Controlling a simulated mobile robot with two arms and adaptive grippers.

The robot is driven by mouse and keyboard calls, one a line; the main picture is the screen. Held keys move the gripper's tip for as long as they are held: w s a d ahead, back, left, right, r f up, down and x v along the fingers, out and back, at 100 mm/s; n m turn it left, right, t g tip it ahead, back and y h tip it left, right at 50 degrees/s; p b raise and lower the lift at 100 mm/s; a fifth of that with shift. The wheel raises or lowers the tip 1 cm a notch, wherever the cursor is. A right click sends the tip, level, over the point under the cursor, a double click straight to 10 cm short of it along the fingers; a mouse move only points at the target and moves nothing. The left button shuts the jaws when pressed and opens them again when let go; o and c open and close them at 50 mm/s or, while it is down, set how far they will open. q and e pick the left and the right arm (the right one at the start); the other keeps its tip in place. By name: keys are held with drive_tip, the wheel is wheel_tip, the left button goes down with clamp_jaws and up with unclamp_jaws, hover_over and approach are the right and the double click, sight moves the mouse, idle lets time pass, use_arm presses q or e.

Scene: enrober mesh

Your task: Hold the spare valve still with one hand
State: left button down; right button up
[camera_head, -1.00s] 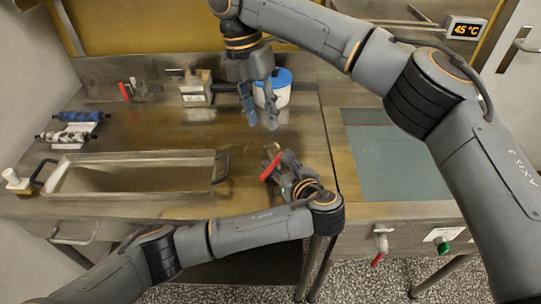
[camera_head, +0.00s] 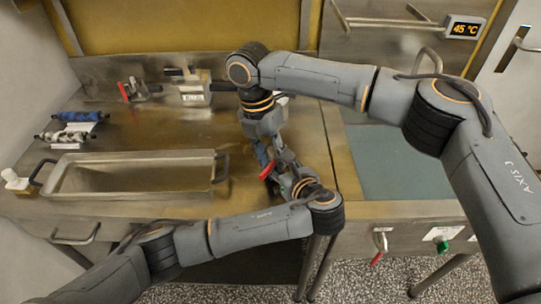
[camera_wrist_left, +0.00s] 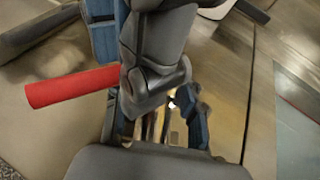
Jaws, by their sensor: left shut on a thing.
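The spare valve shows mostly as its red lever (camera_head: 267,172) in the head view, and larger in the left wrist view (camera_wrist_left: 72,87). My left gripper (camera_head: 280,166) is shut on the valve above the bench's right part. The valve's body is mostly hidden by the grippers. My right gripper (camera_head: 264,153) reaches down from above, right at the valve and my left gripper. In the left wrist view its grey and blue parts cover the middle. I cannot tell whether its jaws are open or whether they touch the valve.
A long steel trough (camera_head: 135,185) stands on the bench's left part. Another red-handled fitting (camera_head: 124,92) and a metal block (camera_head: 194,92) stand at the back. A white pot (camera_head: 283,100) is mostly hidden behind my right arm.

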clamp_jaws()
drive_tip(key=n, duration=0.2)
drive_tip(key=d+n, duration=0.1)
drive_tip(key=shift+s, duration=0.25)
unclamp_jaws()
